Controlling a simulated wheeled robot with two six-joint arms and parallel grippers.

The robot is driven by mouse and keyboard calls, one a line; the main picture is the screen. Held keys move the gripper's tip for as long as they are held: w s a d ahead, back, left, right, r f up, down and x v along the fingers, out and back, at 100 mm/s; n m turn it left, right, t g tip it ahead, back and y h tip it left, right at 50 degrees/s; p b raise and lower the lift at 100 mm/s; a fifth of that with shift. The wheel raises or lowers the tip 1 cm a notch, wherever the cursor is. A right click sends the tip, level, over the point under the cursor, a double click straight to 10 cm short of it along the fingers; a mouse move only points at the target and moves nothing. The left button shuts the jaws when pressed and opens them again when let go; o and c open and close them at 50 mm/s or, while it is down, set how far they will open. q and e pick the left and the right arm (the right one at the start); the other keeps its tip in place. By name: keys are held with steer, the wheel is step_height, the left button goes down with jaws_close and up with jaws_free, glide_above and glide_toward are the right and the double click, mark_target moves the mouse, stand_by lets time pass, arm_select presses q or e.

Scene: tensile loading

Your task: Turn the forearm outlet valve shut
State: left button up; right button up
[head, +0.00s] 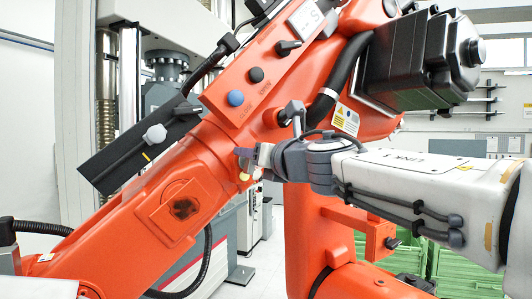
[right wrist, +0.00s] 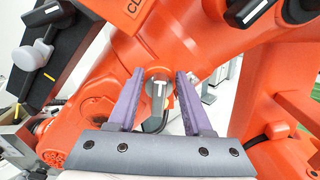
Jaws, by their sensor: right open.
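A large orange robot arm (head: 120,235) slants across the head view. My right gripper (head: 246,163) comes in from the right and is close to the arm's joint. In the right wrist view, its two purple fingers (right wrist: 159,75) are open. A small round valve knob (right wrist: 158,90) with a pale upright bar shows between them, with gaps on both sides; I take it as the forearm outlet valve. Its depth relative to the fingertips is hard to tell. In the head view the gripper hides this knob. My left gripper is not in view.
A black panel (head: 115,163) with a grey knob (head: 155,134) juts out left of the gripper. A panel with a blue button (head: 235,98) and a black motor housing (head: 425,60) stand above. Cables hang nearby. Green crates (head: 455,268) stand low at right.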

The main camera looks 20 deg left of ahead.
jaws_close()
steer(key=shift+m, duration=0.3)
steer(key=m, duration=0.2)
steer(key=m+p, duration=0.1)
steer(key=shift+w+d+f+m, duration=0.1)
steer(key=shift+w+d+m, duration=0.1)
steer(key=shift+m, duration=0.2)
steer(key=shift+w+d+f+m+p, duration=0.1)
steer(key=shift+f+m+p, duration=0.45)
steer(key=shift+m, duration=2.2)
steer(key=shift+w+d+f+m+p, duration=0.1)
steer(key=shift+f+m+p, duration=0.4)
steer(key=shift+m, duration=2.3)
steer(key=shift+w+f+m+p, duration=0.15)
steer(key=shift+m+p, duration=0.7)
steer(key=shift+m, duration=1.9)
steer(key=shift+s+f, duration=0.1)
steer(key=shift+s, duration=0.05)
